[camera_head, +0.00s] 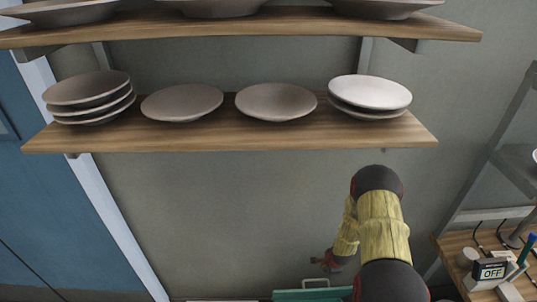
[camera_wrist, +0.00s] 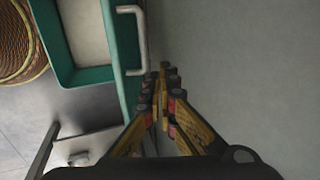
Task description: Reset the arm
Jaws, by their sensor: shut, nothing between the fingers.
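My arm reaches down in front of the wall at the lower right of the head view. My gripper (camera_head: 328,262) hangs beside the wall, below the lower shelf, and is small there. In the wrist view my gripper (camera_wrist: 163,75) is shut, with its fingertips together and nothing between them. It is beside the green rack or tray (camera_wrist: 122,60) with a pale handle (camera_wrist: 139,40); I cannot tell whether they touch. The tray's edge (camera_head: 300,295) also shows at the bottom of the head view.
The lower wooden shelf (camera_head: 230,138) holds several plates, with a white plate (camera_head: 370,91) at its right. An upper shelf (camera_head: 240,24) holds more. A small desk (camera_head: 455,249) with a sign reading OFF (camera_head: 490,270) is at right. A woven basket (camera_wrist: 18,45) lies left of the tray.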

